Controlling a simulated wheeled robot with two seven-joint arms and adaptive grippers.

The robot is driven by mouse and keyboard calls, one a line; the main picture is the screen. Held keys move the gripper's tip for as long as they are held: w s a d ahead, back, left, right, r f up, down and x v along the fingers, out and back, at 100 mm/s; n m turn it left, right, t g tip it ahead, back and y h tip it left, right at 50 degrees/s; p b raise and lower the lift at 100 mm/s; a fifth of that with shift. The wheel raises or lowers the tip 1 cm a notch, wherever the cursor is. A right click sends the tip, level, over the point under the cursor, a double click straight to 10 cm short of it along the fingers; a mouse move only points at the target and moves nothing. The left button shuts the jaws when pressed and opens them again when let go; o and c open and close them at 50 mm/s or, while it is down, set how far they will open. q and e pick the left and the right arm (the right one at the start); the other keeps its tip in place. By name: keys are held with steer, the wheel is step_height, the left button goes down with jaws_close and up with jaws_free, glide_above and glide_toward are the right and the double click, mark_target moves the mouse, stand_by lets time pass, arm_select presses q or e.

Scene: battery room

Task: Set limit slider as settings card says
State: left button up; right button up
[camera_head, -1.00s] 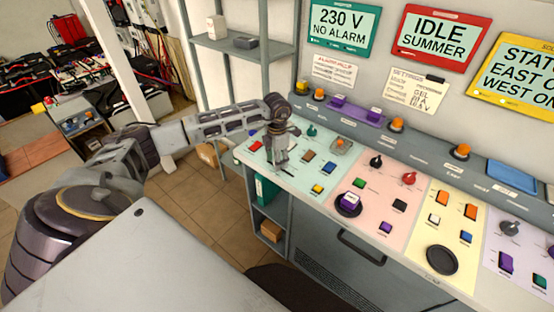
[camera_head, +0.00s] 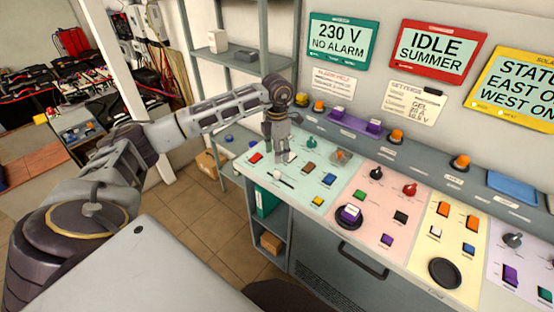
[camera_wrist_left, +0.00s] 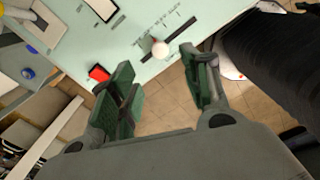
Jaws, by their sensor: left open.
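The limit slider's round white knob (camera_wrist_left: 160,49) sits in a dark slot on the pale green panel in the left wrist view. In the head view the small white knob (camera_head: 277,175) shows near the panel's front edge. My left gripper (camera_head: 282,158) is over the panel, behind the knob in the picture. In the left wrist view its green fingers (camera_wrist_left: 165,70) are apart and empty, and the knob appears between and beyond their tips. My right gripper is out of view.
A red button (camera_wrist_left: 98,74) is close to one finger. Several switches and a dark green knob (camera_head: 311,142) stand on the same panel. Pink, yellow and lilac panels continue to the right. A grey shelf (camera_head: 240,58) stands behind the arm.

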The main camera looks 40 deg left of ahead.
arm_select(q)
steer(key=shift+r, duration=1)
